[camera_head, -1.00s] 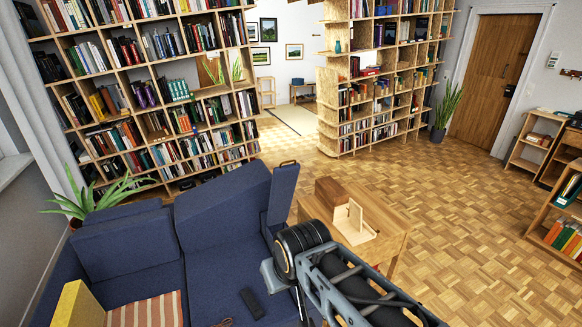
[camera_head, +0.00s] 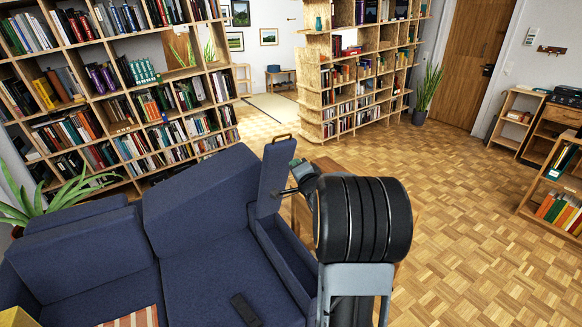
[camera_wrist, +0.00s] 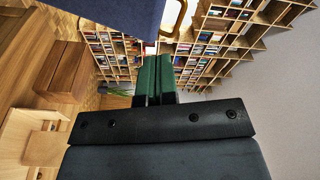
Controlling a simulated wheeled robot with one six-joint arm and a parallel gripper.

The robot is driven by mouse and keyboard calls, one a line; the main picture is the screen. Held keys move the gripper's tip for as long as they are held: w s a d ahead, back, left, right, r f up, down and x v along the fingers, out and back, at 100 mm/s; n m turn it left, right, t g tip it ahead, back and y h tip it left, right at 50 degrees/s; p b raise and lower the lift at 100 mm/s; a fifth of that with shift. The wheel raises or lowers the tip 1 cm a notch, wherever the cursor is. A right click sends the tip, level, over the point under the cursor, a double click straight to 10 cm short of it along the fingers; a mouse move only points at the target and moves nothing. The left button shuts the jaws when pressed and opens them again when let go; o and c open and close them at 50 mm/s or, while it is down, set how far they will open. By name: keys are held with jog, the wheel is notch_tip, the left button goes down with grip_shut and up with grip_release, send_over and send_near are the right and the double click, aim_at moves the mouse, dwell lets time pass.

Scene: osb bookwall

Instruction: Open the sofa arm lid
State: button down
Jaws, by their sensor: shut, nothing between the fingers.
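The sofa arm lid (camera_head: 273,178) is a dark blue padded panel. It stands nearly upright at the far end of the sofa arm (camera_head: 290,252), whose long hollow inside is exposed. A loop handle (camera_head: 282,138) is at the lid's top end. My gripper (camera_head: 294,165) is just right of the lid; my wrist hides part of it. In the wrist view, the green fingers of my gripper (camera_wrist: 156,82) are together and empty. The lid (camera_wrist: 110,12) and its handle (camera_wrist: 176,16) show at the top edge there; I cannot tell whether anything touches.
The blue sofa (camera_head: 200,240) fills the lower left, with a dark remote (camera_head: 245,310) on its seat. A wooden side table, mostly hidden by my arm, stands right of the sofa arm; a brown box (camera_wrist: 67,70) shows beside my gripper. Open parquet lies to the right.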

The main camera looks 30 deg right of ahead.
jog(key=s+d+f+m+t+y+b, duration=0.1)
jog(key=d+f+m+t+y+b, duration=0.15)
jog(key=d+f, duration=0.2)
jog(key=t+p, duration=0.1)
jog(key=p, duration=0.1)
send_near(288, 146)
jog(key=x, duration=0.7)
jog(key=shift+w, duration=0.25)
